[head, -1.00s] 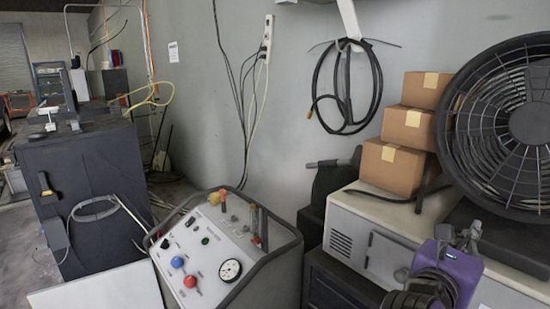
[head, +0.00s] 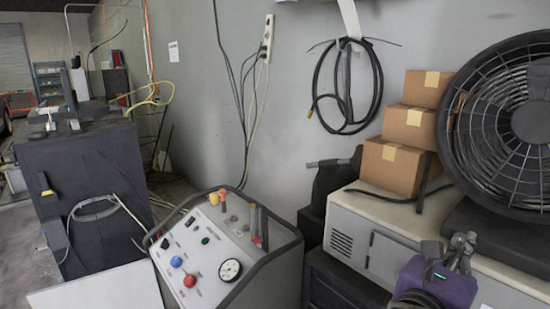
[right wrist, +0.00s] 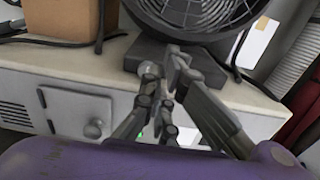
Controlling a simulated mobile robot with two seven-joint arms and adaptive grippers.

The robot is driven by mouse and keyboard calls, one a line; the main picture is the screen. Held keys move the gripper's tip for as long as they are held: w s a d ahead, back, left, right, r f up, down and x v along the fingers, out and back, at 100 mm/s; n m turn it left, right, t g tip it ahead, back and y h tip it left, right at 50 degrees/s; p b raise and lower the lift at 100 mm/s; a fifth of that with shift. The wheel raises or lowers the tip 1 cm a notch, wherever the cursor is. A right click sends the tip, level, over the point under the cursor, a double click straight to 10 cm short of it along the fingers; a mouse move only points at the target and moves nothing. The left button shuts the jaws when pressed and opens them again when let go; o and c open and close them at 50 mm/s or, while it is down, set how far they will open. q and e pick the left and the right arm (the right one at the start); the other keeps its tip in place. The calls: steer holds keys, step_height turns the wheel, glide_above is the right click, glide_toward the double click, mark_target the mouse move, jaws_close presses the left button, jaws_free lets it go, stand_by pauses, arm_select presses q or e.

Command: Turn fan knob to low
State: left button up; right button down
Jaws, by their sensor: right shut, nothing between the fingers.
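The black fan (head: 518,120) stands on a dark base on the light cabinet at the right of the head view. Its lower part and dark base (right wrist: 210,66) show in the right wrist view. I cannot make out the fan knob clearly in either view. My right gripper (head: 463,240), on a purple wrist, is in front of the cabinet, below the fan. In the right wrist view its fingers (right wrist: 163,68) are shut with nothing between them. They overlap the fan base in the picture; I cannot tell whether they touch it. My left gripper is not in view.
Cardboard boxes (head: 403,125) are stacked on the cabinet top (head: 385,208), left of the fan. A round cabinet door knob (right wrist: 96,129) sits below the top edge. A control console (head: 205,250) stands at front left. A black cable crosses the cabinet top.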

steer(key=w+a+f+n+p, duration=0.3)
steer(key=a+n, duration=0.1)
steer(key=n, duration=0.8)
steer(key=x, duration=0.4)
steer(key=r+x, duration=0.1)
steer(key=x, duration=0.1)
steer(key=shift+s+d, duration=0.2)
steer(key=shift+s, duration=0.1)
steer(key=shift+w+d+f, duration=0.15)
steer(key=shift+w+d, duration=0.15)
steer(key=shift+w+f, duration=0.2)
steer(key=shift+f, duration=0.05)
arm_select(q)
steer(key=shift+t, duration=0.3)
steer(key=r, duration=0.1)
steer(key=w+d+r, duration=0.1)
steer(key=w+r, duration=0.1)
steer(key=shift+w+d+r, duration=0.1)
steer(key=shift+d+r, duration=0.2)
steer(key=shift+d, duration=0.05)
